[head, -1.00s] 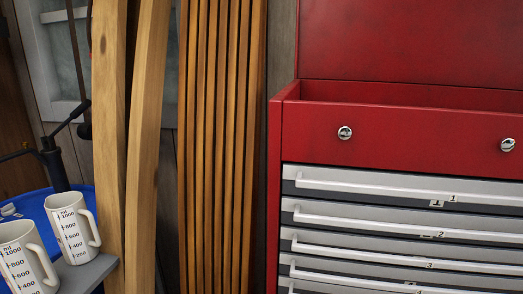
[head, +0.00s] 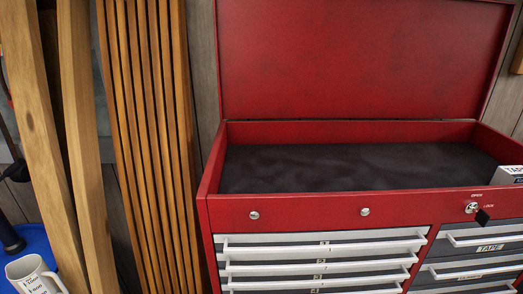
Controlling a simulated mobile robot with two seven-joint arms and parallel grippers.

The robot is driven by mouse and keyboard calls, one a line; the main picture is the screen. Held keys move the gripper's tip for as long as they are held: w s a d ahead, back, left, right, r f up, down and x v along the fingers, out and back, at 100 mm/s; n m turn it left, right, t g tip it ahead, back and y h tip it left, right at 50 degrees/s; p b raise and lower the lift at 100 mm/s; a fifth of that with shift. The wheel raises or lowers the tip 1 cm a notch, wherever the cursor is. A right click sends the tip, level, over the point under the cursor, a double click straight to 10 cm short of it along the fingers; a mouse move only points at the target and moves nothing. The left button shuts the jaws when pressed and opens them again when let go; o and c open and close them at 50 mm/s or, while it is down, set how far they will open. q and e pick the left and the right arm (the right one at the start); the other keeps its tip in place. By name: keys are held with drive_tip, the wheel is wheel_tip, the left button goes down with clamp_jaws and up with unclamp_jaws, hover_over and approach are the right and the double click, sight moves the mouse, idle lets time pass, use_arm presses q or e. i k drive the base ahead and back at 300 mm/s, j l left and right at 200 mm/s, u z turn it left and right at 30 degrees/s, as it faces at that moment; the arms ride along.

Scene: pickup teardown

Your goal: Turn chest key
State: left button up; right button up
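The red tool chest (head: 310,206) stands at the centre and right in the head view. Its lid (head: 360,60) is raised, and the top compartment shows a dark lining (head: 345,166). A key with a black head (head: 482,217) sits at the round lock (head: 471,208) on the right of the front panel. Small "OPEN" and "LOCK" labels are beside the lock. Two other round silver fittings, left (head: 254,215) and middle (head: 365,212), are on the same panel. Neither of my grippers is in view.
Drawers with white handles (head: 325,248) are below the panel, one labelled "TAPE". A white box (head: 510,174) is at the compartment's right end. Wooden planks (head: 95,150) and slats (head: 150,130) lean at left. A measuring jug (head: 32,275) is at the lower left.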

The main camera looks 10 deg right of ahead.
sight(482, 217)
drive_tip(key=k+l+z, duration=0.1)
drive_tip(key=l, duration=0.25)
drive_tip(key=k+l+z, duration=0.1)
drive_tip(key=k+l, duration=0.2)
drive_tip(key=k+l+z, duration=0.1)
drive_tip(key=l, duration=0.35)
drive_tip(key=k+l+z, duration=0.1)
drive_tip(key=l, duration=0.3)
drive_tip(key=k, duration=0.1)
